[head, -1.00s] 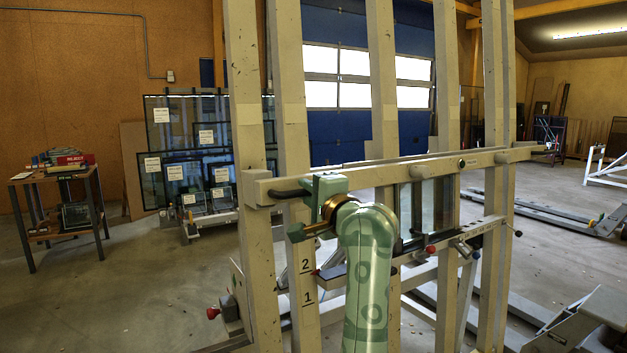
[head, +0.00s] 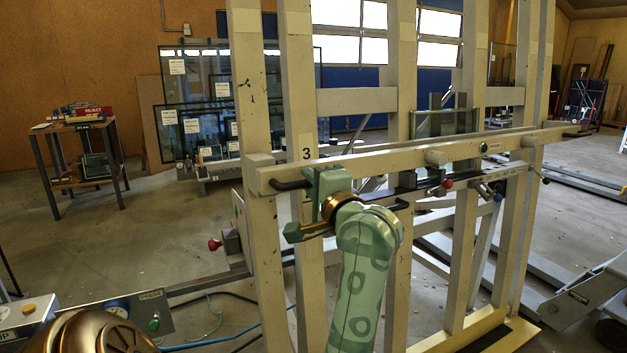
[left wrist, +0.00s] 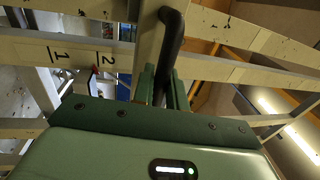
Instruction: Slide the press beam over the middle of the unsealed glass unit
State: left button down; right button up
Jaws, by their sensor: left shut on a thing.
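The press beam (head: 400,161) is a pale bar lying across the front of the uprights of the tilting frame (head: 258,100). Its dark handle (head: 292,185) is at the left end and also shows in the left wrist view (left wrist: 172,40). My left gripper (head: 310,190) is shut on this handle; its green fingers flank it in the left wrist view (left wrist: 165,90). The glass unit (head: 445,122) stands upright behind the beam, right of centre. Its upper part shows above the beam; the beam hides part of it lower down. My right gripper is not in view.
A ledge with a red knob (head: 447,184) runs below the beam. A mark 3 (head: 306,154) shows just above the beam. A control box with a gauge (head: 118,308) is at lower left. A table (head: 85,125) and a rack of dark panes (head: 195,130) stand behind.

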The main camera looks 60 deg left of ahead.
pick_arm(q)
jog(key=c, duration=1.5)
grip_release()
jog(key=shift+d, duration=0.25)
jog(key=s+d+f+p, duration=0.1)
jog(key=d+p, duration=0.1)
jog(key=d, duration=1.3)
jog(key=shift+s+d+f, duration=0.15)
jog(key=shift+s+d, duration=0.2)
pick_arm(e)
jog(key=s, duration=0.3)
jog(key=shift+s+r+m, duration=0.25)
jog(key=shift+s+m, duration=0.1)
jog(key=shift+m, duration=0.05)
